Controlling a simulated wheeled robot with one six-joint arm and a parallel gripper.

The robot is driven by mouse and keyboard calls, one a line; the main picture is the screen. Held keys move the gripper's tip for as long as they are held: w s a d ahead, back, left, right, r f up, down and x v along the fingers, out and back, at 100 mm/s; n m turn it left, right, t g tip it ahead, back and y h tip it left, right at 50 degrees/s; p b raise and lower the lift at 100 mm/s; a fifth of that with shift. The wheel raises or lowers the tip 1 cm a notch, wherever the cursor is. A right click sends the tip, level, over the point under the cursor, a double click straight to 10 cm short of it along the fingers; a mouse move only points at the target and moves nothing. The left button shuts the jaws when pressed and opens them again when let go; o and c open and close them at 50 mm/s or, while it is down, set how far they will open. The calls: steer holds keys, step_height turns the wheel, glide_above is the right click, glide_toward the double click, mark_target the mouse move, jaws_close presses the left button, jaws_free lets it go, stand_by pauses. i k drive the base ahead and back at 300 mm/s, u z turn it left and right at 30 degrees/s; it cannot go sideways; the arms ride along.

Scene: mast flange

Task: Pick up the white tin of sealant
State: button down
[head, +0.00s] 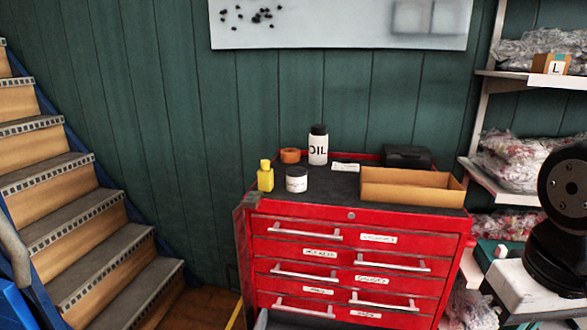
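My gripper is not in view, and nothing covers the tin from this side.
A yellow bottle (265,177) stands just left of the tin. Behind are an orange roll (290,155), a white OIL bottle (318,146) and a black case (406,156). An open cardboard tray (411,187) is to the right. Stairs (80,210) rise at left; shelves (510,180) stand at right.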

mark_target(296, 176)
steer(key=u, duration=0.8)
steer(key=k, duration=1.1)
steer(key=u, duration=1.5)
steer(key=i, duration=1.8)
steer(key=z, duration=0.45)
steer(key=i, duration=1.15)
steer(key=z, duration=1.65)
steer(key=i, duration=1)
steer(key=z, duration=0.95)
